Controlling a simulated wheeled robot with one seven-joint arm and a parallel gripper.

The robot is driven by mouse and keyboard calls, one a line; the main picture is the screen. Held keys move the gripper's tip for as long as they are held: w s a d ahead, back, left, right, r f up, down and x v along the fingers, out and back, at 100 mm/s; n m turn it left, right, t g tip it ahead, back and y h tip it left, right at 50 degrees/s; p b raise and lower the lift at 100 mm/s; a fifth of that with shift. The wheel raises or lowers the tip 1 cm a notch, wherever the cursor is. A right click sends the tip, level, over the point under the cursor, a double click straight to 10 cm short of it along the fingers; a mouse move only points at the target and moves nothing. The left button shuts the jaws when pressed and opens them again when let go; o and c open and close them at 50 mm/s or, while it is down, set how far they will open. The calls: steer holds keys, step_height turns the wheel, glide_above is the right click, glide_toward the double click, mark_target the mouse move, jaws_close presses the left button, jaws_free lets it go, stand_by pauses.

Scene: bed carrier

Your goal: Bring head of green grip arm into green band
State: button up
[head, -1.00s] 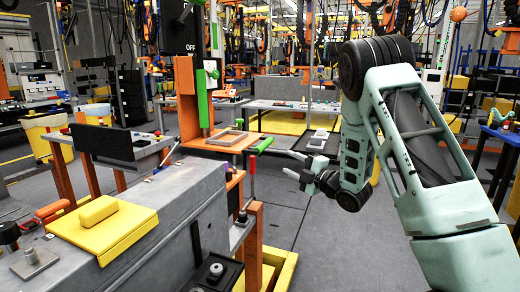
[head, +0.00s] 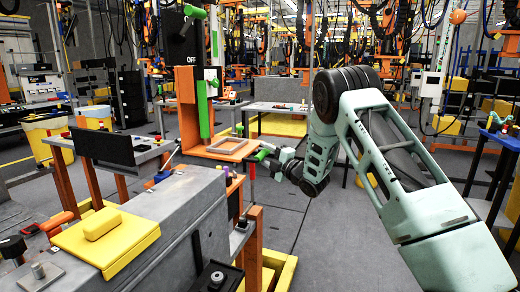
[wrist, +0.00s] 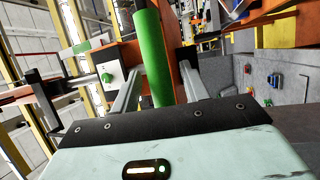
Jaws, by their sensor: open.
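The green grip (head: 262,155) is at the top of a thin upright arm with a red part (head: 252,171), beside the grey machine bed. My gripper (head: 270,158) is at this grip from the right; its fingertips are hard to make out in the head view. In the wrist view, the green grip (wrist: 152,60) runs between the two spread fingers of my gripper (wrist: 157,85). I cannot tell whether either finger touches it.
A grey machine bed (head: 170,215) with a yellow plate (head: 105,243) fills the lower left. Another green grip (head: 195,11) is at the post's top. Grey floor is clear right of the bed.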

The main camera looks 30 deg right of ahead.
steer(key=shift+x, duration=1.35)
jaws_close()
step_height(320, 180, up, 11)
steer(key=shift+b, duration=0.4)
steer(key=shift+r, duration=0.1)
jaws_free()
steer(key=b+v, duration=0.4)
steer(key=v, duration=1.3)
steer(key=shift+s, duration=0.2)
